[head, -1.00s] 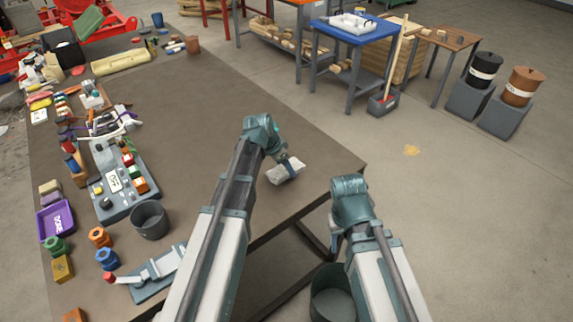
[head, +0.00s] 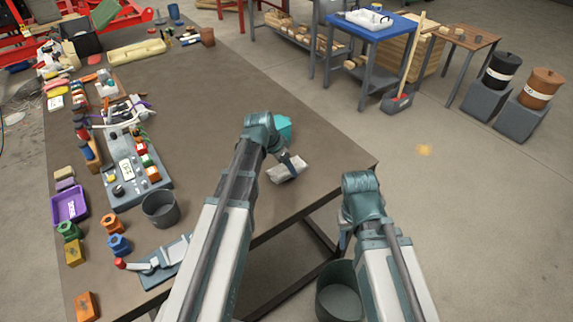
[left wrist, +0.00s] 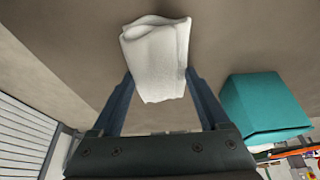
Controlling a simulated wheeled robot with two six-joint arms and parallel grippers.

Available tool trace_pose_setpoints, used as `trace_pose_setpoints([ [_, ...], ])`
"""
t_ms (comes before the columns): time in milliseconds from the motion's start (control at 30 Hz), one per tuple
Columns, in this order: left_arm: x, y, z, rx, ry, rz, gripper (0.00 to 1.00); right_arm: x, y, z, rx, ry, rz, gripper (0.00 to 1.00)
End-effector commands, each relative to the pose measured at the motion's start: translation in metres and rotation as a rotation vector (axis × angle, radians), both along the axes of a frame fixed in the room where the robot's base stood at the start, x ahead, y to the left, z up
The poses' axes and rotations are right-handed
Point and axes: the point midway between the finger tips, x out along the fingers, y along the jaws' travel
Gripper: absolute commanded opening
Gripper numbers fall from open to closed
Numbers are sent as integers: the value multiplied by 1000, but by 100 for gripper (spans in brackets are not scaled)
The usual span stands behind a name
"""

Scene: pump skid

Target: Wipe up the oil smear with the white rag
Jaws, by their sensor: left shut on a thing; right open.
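The white rag (head: 286,168) is a folded pale cloth over the table's right part. My left gripper (head: 288,160) is shut on it; the left wrist view also shows the rag (left wrist: 155,55) between the two fingers. I cannot tell whether the rag touches the tabletop. My right gripper (head: 343,238) is open and empty, beyond the table's front edge, its fingers mostly hidden by its wrist. I see no clear oil smear on the table. A small yellowish patch (head: 424,150) lies on the floor to the right; I cannot tell whether it is the smear.
The brown table (head: 225,85) is bare around the rag, except for a teal block (head: 284,127) just behind my left wrist. A grey cup (head: 159,209) and a purple tray (head: 69,205) stand left. A dark bucket (head: 339,292) stands below the front edge.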

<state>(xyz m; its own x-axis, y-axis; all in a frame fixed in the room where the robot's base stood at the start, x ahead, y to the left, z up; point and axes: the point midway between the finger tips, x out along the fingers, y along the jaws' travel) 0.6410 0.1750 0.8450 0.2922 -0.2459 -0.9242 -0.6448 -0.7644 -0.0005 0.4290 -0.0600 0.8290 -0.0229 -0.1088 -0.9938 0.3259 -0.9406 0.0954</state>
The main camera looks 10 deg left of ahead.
Motion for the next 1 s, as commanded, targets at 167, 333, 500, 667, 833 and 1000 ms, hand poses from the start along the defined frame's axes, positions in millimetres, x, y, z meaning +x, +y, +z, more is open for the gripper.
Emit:
trace_pose_setpoints([
  [167, 11, -7, 0, 0, 0, -1, 34, 0, 0, 0, 0, 0, 0, 50],
  [333, 22, -17, 1, 1, -1, -3, 34, 0, 0, 1, 0, 0, 0, 50],
  [500, 29, -24, 1, 0, 0, -1, 34, 0, 0, 1, 0, 0, 0, 50],
  [667, 29, -24, 1, 0, 0, 0, 34, 0, 0, 1, 0, 0, 0, 50],
  [833, 35, -29, 1, 0, -1, -2, 34, 0, 0, 1, 0, 0, 0, 50],
  [1000, 46, -37, 0, 0, -1, -1, 34, 0, 0, -1, 0, 0, 0, 50],
])
